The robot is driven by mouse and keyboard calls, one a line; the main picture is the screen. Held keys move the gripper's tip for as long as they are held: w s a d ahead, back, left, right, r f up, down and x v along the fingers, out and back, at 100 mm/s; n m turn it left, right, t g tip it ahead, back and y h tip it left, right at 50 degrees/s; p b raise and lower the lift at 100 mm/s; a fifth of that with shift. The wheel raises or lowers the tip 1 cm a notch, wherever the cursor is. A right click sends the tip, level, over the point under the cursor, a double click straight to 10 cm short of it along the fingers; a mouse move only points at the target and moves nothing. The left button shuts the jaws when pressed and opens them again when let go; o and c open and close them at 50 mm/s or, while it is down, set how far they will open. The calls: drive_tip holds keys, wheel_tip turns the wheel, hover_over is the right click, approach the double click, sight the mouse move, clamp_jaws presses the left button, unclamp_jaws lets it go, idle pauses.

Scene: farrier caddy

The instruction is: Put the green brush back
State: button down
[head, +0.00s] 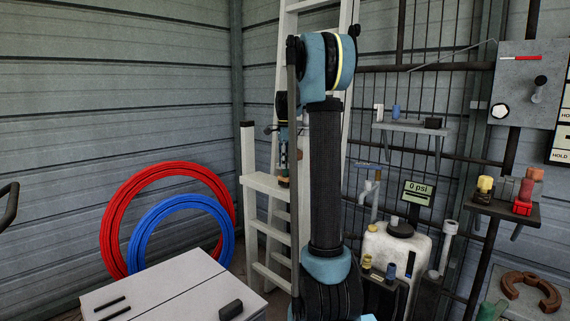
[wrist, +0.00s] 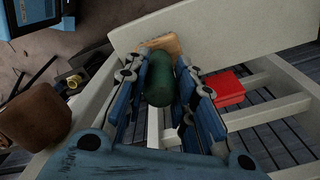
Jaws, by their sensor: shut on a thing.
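In the wrist view my gripper (wrist: 162,70) is shut on the green brush (wrist: 159,82). Its dark green rounded handle lies between the two fingers, and a tan part (wrist: 163,44) shows beyond it. In the head view my gripper (head: 283,160) hangs pointing down in front of the ladder, left of my upright arm. The tan end of the brush (head: 284,182) shows below the fingers, clear of the floor. Most of the brush is small or hidden there. I cannot make out a place for the brush.
A pale ladder (head: 262,185) stands close behind my gripper. Red (head: 112,215) and blue (head: 135,240) hoses lean at left, behind a white cabinet (head: 165,285). Shelves, one with bottles (head: 505,210), and a white tank (head: 395,248) stand right. A red block (wrist: 228,86) shows in the wrist view.

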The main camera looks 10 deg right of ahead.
drive_tip(key=shift+f, duration=0.4)
idle(0.5)
drive_tip(key=c, duration=1.2)
unclamp_jaws()
drive_tip(key=shift+c, duration=0.2)
wheel_tip(320, 180, up, 12)
drive_tip(key=shift+f, duration=0.1)
